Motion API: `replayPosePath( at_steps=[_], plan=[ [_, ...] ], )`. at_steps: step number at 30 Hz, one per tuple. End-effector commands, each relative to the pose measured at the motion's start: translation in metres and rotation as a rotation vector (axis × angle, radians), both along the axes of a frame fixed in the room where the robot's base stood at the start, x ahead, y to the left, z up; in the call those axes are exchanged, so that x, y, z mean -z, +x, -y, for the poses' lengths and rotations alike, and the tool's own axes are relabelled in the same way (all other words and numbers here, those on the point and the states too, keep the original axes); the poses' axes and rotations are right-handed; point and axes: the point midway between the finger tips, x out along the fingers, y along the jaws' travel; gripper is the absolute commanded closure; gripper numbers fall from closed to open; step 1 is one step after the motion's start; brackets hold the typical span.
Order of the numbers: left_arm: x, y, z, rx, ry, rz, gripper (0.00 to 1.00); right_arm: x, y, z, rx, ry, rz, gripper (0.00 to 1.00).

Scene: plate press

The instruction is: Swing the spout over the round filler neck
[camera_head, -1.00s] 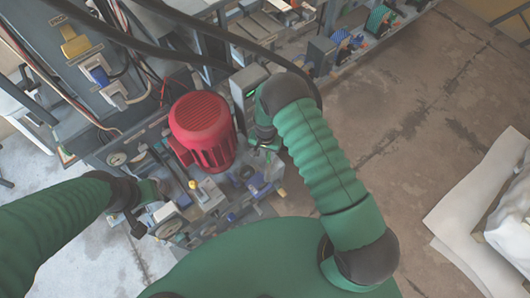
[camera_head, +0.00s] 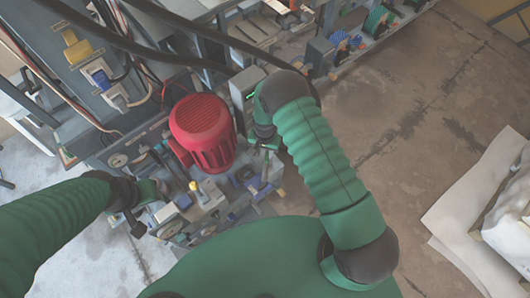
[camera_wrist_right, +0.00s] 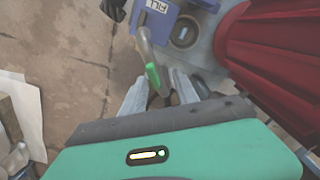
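In the right wrist view the spout (camera_wrist_right: 144,45) is a thin grey bent pipe with a green end, by a blue block marked FILL. The round filler neck (camera_wrist_right: 184,34), a dark ring on a grey-blue surface, is to the right of the spout; the spout's green end is apart from it. My right gripper (camera_wrist_right: 158,84) is open, its grey fingers on either side of the green end. In the head view my right gripper (camera_head: 267,146) is small, right of the red motor. My left gripper (camera_head: 148,198) is at the machine's left front; its fingers are too unclear to read.
The red motor (camera_head: 203,130) stands in the middle of the machine, close to my right gripper; its ribbed side also shows in the wrist view (camera_wrist_right: 275,50). Black hoses (camera_head: 190,55) cross behind it. Gauges and small fittings crowd the front.

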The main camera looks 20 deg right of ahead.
Motion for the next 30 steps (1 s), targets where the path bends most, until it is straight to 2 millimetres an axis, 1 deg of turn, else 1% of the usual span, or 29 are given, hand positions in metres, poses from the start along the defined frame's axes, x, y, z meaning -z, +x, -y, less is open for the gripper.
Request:
replayPosePath(
  at_steps=[1, 30],
  plan=[
    [-0.008, 0.000, 0.000, 0.000, 0.000, 0.000, 0.65, -0.009, 0.001, 0.000, 0.000, 0.000, 0.001, 0.65],
    [-0.071, 0.000, 0.000, 0.000, 0.000, 0.000, 0.65, -0.089, 0.000, 0.002, 0.000, -0.002, -0.002, 0.65]
  ],
)
